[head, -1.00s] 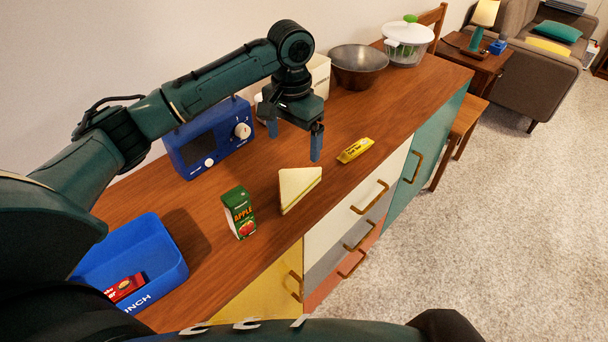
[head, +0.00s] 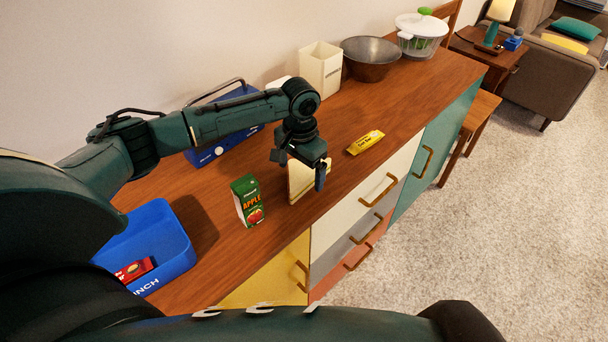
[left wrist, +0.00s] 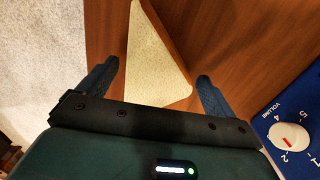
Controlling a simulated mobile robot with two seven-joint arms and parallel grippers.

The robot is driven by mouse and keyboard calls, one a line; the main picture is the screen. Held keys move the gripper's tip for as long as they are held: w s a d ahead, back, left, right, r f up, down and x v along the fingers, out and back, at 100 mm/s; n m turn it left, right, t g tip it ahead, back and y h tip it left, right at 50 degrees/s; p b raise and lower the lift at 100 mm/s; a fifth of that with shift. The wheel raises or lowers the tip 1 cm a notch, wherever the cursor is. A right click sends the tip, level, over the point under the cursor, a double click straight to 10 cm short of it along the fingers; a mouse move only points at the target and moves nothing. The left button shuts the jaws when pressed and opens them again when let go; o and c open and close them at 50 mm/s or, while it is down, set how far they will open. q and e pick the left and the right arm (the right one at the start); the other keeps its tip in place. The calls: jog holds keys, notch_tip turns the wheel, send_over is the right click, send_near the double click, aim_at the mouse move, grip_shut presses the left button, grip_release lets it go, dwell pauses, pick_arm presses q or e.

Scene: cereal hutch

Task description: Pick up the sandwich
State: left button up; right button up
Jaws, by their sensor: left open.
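The sandwich (head: 297,182), a pale triangular wedge, stands on the wooden cabinet top in the head view, partly hidden behind my left gripper. In the left wrist view the sandwich (left wrist: 155,65) lies between and just beyond the two fingers. My left gripper (head: 305,175) is open and low over the sandwich, with one blue finger on its near right side. In the left wrist view the open left gripper (left wrist: 160,85) has a finger on each side of the wedge, with gaps visible. My right gripper is not in view.
A green apple juice carton (head: 248,203) stands just left of the sandwich. A yellow bar (head: 366,142) lies to its right. A blue lunch box (head: 178,262) holds a red packet (head: 134,270). A blue radio (head: 205,152) stands behind my arm; a metal bowl (head: 371,60) is farther back.

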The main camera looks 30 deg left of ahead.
pick_arm(q)
jog(key=c, duration=0.7)
jog(key=shift+r, duration=0.1)
